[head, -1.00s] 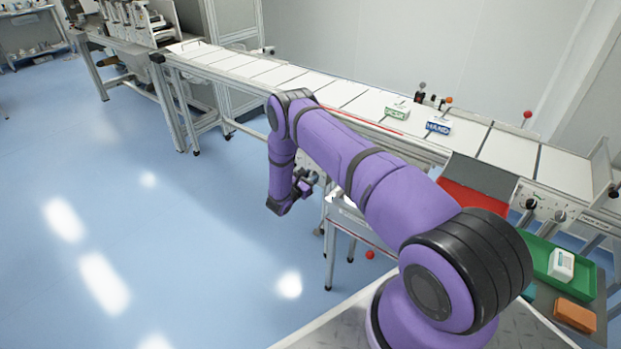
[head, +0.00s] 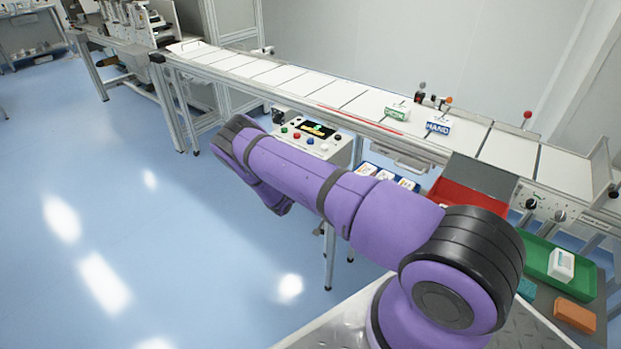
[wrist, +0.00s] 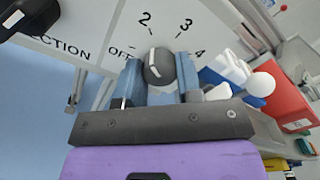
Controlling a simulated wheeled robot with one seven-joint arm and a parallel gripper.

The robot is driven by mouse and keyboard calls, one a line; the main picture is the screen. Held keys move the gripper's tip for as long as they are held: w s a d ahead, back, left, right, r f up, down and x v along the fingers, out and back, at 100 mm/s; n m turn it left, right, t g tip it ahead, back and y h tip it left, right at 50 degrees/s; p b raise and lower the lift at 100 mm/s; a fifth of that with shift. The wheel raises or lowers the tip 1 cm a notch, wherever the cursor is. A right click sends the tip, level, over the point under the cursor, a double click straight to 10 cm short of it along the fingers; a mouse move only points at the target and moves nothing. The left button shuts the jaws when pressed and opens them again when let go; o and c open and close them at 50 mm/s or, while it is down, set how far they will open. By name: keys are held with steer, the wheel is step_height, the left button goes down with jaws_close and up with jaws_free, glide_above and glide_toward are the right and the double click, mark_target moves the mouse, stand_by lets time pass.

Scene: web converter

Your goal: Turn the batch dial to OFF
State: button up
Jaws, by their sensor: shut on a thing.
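In the wrist view, a round black dial (wrist: 158,67) with a white pointer line sits on a white panel (wrist: 90,20). Printed marks OFF, 2, 3 and 4 stand around the dial. The pointer line leans towards the upper side of the dial, near the 2; its exact setting is hard to tell. My gripper (wrist: 162,75) has its blue-grey fingers on both sides of the dial and is shut on it. In the head view my purple arm reaches left, and my gripper and this dial are hidden.
Another black knob (wrist: 30,15) is beside the dial in the wrist view. A red bin (wrist: 275,90) and white objects are to the right. In the head view a button console (head: 312,138) stands behind my arm, below the conveyor (head: 340,92). Open blue floor lies left.

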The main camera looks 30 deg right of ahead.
steer(key=shift+n, duration=4.2)
steer(key=o, duration=0.9)
steer(key=shift+o, duration=0.2)
steer(key=v, duration=1)
steer(key=shift+a, duration=0.4)
steer(key=shift+s, duration=0.15)
steer(key=shift+r, duration=0.1)
